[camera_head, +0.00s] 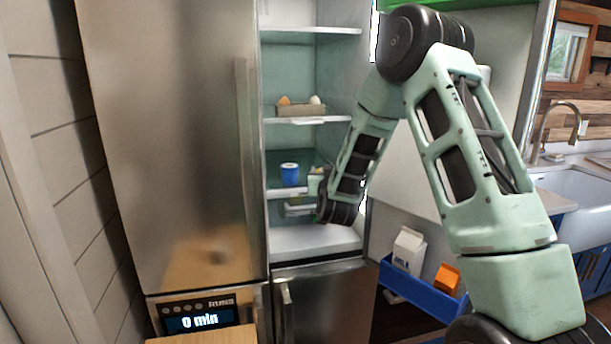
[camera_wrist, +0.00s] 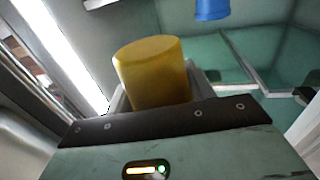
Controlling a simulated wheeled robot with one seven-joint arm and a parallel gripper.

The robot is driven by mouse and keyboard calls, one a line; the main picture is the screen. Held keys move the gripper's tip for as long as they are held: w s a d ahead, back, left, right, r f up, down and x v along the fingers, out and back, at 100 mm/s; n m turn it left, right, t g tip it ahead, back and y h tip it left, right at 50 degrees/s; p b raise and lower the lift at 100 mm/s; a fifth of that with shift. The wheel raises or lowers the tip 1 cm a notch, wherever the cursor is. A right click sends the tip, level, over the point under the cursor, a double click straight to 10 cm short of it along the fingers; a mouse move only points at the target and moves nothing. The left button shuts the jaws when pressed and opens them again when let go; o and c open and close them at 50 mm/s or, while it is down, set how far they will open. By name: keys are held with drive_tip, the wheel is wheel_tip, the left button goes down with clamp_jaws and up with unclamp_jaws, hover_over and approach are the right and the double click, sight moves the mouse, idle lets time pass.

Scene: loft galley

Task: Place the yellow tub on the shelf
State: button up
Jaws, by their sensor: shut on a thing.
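The yellow tub (camera_wrist: 150,75) is between the fingers of my gripper (camera_wrist: 157,88) in the wrist view, and it leans slightly there. My gripper is shut on it. In the head view my gripper (camera_head: 316,184) is inside the open fridge, near the right end of the shelf (camera_head: 276,193) that bears a blue cup. The tub is mostly hidden in the head view by the gripper and arm. I cannot tell whether the tub touches the shelf.
The blue cup (camera_head: 289,174) stands left of my gripper; it also shows at the top of the wrist view (camera_wrist: 212,9). An egg carton (camera_head: 300,108) sits on the shelf above. The open door's blue bin (camera_head: 420,292) holds a milk carton (camera_head: 408,248) and an orange carton (camera_head: 447,278).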

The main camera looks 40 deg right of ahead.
drive_tip(key=p+x, duration=0.8)
drive_tip(key=x, duration=0.9)
drive_tip(key=shift+w+d, duration=0.1)
drive_tip(key=shift+w, duration=0.05)
wheel_tip(320, 180, down, 3)
drive_tip(key=shift+r+p, duration=0.15)
drive_tip(key=shift+p, duration=1)
drive_tip(key=shift+f, duration=0.45)
drive_tip(key=shift+f, duration=0.2)
drive_tip(key=o, duration=1)
drive_tip(key=shift+o, duration=0.2)
drive_tip(key=shift+r, duration=0.1)
